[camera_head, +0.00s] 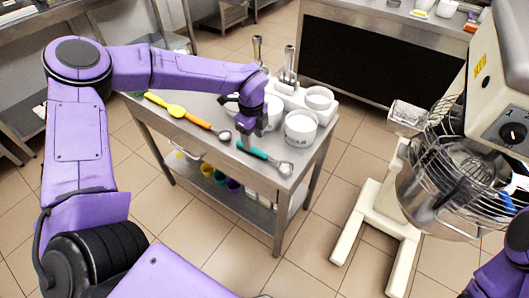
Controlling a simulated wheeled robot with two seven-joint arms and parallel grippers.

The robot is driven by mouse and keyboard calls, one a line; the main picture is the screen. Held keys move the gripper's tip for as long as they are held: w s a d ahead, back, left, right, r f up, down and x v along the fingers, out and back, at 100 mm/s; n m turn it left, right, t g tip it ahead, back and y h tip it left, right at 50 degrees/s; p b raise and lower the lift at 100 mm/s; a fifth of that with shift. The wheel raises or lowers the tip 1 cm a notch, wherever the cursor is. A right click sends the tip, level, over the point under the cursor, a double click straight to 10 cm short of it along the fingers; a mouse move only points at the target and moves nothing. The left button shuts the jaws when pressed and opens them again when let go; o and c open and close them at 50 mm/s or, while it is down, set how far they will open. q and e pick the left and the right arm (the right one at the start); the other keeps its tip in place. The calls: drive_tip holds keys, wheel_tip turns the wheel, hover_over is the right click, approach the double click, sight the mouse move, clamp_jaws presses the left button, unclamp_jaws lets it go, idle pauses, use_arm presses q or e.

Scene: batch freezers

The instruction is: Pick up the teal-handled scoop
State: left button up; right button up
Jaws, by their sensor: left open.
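The teal-handled scoop (263,157) lies on the steel table (225,160) near its front edge, with its metal bowl to the right. My left gripper (247,135) points down just above the handle's left end; I cannot tell whether it touches the handle. It is open, though its fingers are small and partly hidden in this view. My right arm shows only at the lower right corner, and its gripper is out of view.
An orange-handled scoop (199,122) and a yellow-green utensil (166,105) lie to the left on the table. A white tub (300,128) and a white holder stand behind the teal scoop. A large mixer (440,185) stands to the right, with open floor between.

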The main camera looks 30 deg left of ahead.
sight(255, 149)
use_arm(q)
drive_tip(key=f, duration=0.2)
drive_tip(key=f+p, duration=0.1)
drive_tip(key=f, duration=0.2)
drive_tip(key=shift+w+d+f+p, duration=0.1)
drive_tip(key=shift+w+f+p, duration=0.2)
drive_tip(key=shift+w+p, duration=0.1)
drive_tip(key=shift+f, duration=0.1)
drive_tip(key=shift+s, duration=0.15)
drive_tip(key=shift+c, duration=1)
clamp_jaws()
